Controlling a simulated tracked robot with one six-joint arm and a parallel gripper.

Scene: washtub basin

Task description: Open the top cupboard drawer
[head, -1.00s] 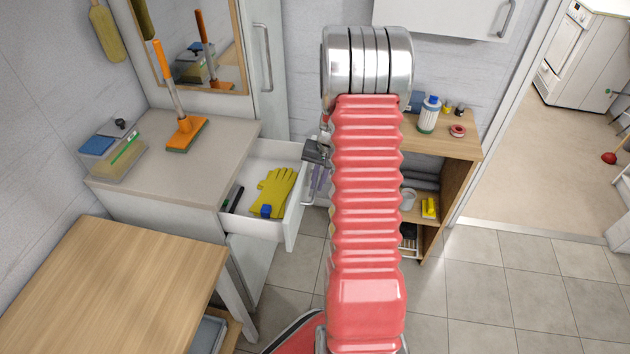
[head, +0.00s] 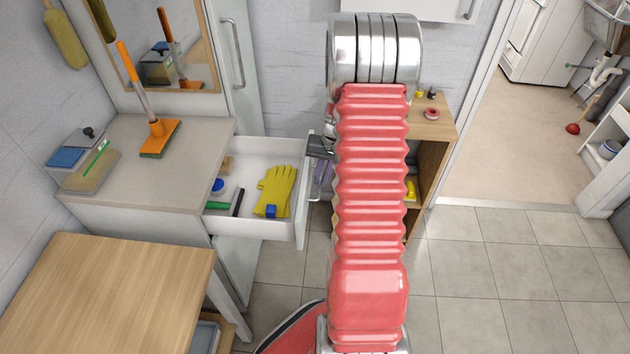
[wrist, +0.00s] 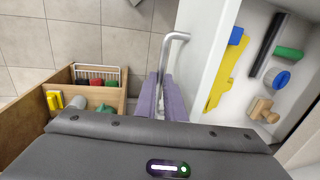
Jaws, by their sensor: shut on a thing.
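The white top drawer (head: 258,228) of the cupboard (head: 150,217) is pulled well out, with its inside in plain view. It holds a yellow glove (head: 274,190), a dark bar, a green item, a blue round item and a small wooden piece. In the wrist view its front panel (wrist: 203,45) stands right of my fingers. My gripper (wrist: 166,97) is shut on the metal bar handle (wrist: 173,42), with the purple finger pads on either side of it. In the head view my gripper (head: 321,160) is at the drawer front, partly hidden by my red arm.
A wooden table (head: 110,290) stands in front of the cupboard at left. A wooden shelf unit (head: 432,135) is behind my arm to the right. A brush (head: 158,138) and a clear box (head: 88,165) stand on the cupboard top. Tiled floor (head: 480,270) is free at right.

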